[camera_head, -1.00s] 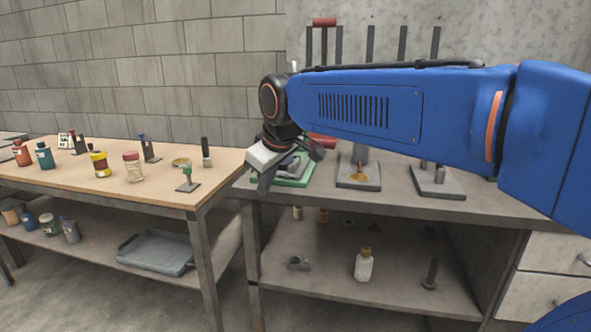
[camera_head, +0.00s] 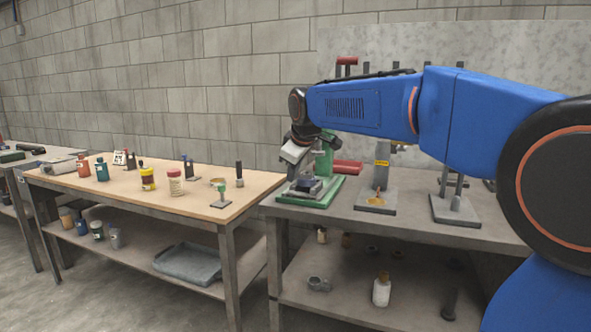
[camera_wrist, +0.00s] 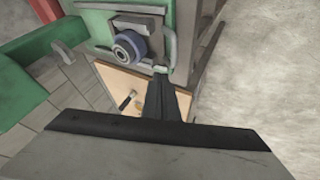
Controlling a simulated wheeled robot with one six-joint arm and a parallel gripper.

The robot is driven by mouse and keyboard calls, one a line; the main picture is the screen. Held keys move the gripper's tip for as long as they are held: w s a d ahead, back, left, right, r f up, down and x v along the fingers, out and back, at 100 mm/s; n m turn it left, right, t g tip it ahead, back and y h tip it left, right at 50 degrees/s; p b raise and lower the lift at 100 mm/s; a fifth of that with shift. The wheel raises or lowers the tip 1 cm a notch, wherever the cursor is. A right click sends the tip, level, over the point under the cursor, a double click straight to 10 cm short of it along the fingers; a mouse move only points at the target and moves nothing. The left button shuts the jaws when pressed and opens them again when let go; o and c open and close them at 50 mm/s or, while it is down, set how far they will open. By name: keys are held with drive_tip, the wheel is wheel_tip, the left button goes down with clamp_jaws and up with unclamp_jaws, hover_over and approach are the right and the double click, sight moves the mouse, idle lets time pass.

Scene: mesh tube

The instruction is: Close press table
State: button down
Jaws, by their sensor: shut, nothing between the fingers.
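The green press (camera_head: 324,163) stands at the left end of the grey table, with a green base and upright. A grey block with a blue-rimmed round part sits on its base; in the wrist view this blue ring part (camera_wrist: 131,47) shows at top centre. The green press frame (camera_wrist: 26,76) fills the left of that view. My gripper (camera_head: 291,172) is at the press's left front, partly covering it. In the wrist view its dark fingers (camera_wrist: 165,88) are together and empty, close beside the press base. I cannot tell whether they touch it. The press's upper part is partly hidden by my arm.
More tools with grey bases, one with a yellow label (camera_head: 381,163), stand to the right on the grey table (camera_head: 400,221). A red object (camera_head: 347,167) lies behind the press. The wooden table (camera_head: 205,205) at left holds bottles and small tools.

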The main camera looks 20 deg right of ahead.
sight(304, 189)
drive_tip(key=x, duration=0.5)
drive_tip(key=shift+w+f, duration=0.2)
drive_tip(key=shift+f, duration=0.05)
drive_tip(key=w+d, duration=0.2)
drive_tip(key=w, duration=0.1)
drive_tip(key=w+d, duration=0.3)
drive_tip(key=w, duration=0.1)
drive_tip(key=w+d, duration=0.2)
drive_tip(key=w, duration=0.1)
drive_tip(key=shift+w+d, duration=0.2)
drive_tip(key=shift+d, duration=0.05)
drive_tip(key=shift+w+d+r, duration=0.15)
drive_tip(key=shift+r, duration=0.1)
